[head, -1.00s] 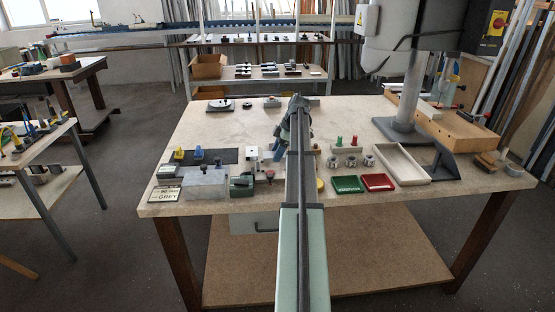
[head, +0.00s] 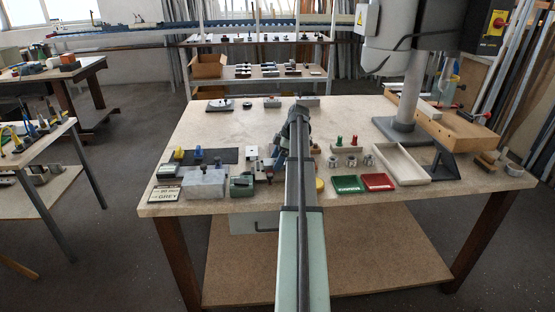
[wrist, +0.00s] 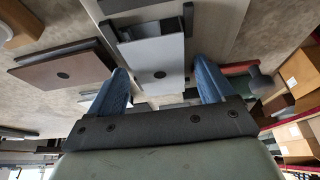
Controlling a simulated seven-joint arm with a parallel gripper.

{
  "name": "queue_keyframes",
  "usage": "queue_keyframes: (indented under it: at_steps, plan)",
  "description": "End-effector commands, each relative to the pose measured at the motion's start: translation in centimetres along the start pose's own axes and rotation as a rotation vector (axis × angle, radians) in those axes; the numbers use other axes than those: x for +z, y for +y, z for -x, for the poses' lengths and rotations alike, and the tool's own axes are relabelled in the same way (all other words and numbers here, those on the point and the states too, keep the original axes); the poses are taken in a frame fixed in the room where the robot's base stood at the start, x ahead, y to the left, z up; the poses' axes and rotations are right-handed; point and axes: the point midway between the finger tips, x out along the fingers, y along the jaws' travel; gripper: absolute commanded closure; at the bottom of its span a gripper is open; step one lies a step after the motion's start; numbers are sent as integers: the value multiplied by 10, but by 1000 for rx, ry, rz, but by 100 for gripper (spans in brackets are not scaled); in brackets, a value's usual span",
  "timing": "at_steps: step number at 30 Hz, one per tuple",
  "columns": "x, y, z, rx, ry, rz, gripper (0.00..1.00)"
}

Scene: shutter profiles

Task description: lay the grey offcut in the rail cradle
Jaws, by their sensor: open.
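In the wrist view, my gripper (wrist: 161,70) is open, with one blue finger on each side. A light grey piece (wrist: 155,52) with a dark round spot on its face lies ahead, between the line of the fingertips. It looks like the grey offcut, but I cannot be sure. No grip on it shows. Dark upright parts (wrist: 188,19) stand by its far end. In the head view, my arm covers the middle of the table and hides much of the gripper. I cannot tell which fixture is the rail cradle.
A brown block (wrist: 62,62) lies left of the grey piece in the wrist view. On the table, a card reading GREY (head: 166,194), a green tray (head: 347,184), a red tray (head: 378,182) and a cream tray (head: 402,166) stand near the front.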

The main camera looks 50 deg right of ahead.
Motion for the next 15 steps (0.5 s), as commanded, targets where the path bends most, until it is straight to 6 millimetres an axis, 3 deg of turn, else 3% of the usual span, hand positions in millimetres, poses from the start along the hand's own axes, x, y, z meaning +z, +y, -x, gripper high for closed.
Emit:
queue_keyframes:
  at_steps: [8,15]
  plan:
    - [-1,0,3,0,0,0,18]
    - [-1,1,34,3,0,0,18]
